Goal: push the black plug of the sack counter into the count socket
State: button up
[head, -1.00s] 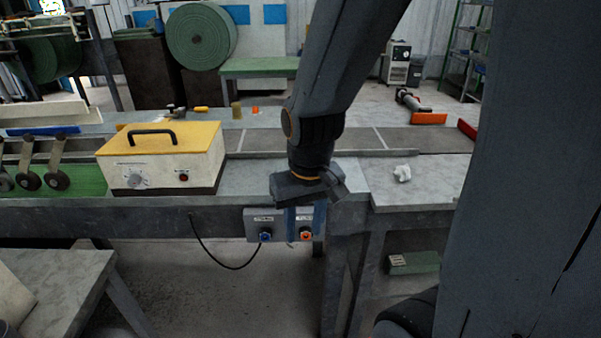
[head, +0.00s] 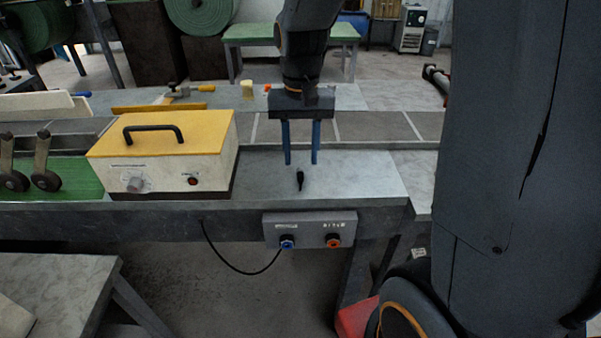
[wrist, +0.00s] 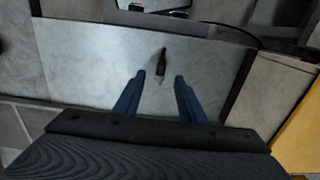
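The black plug (head: 300,180) lies loose on the grey bench top; it also shows in the wrist view (wrist: 162,62). My gripper (head: 301,164) is open and empty, with its two blue fingers pointing down above the bench near the plug. In the wrist view the plug appears just beyond and between the fingertips (wrist: 160,75), not held. A grey socket panel (head: 310,230) hangs on the bench's front edge. It has a blue-ringed socket (head: 287,242) and an orange-ringed socket (head: 333,240). Their labels are too small to read.
A yellow-topped box (head: 165,150) with a black handle stands left of my gripper. A black cable (head: 235,264) loops below the bench to near the blue socket. The bench top around the plug is clear. A grey belt (head: 375,127) runs behind.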

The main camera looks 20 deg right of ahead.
aim_at(301, 175)
jog(key=f, duration=0.1)
jog(key=f+p, duration=0.1)
jog(key=f, duration=0.1)
jog(key=shift+s+a+f, duration=0.2)
jog(key=shift+s, duration=0.15)
jog(key=shift+f, duration=0.6)
jog(key=shift+c, duration=0.2)
grip_shut()
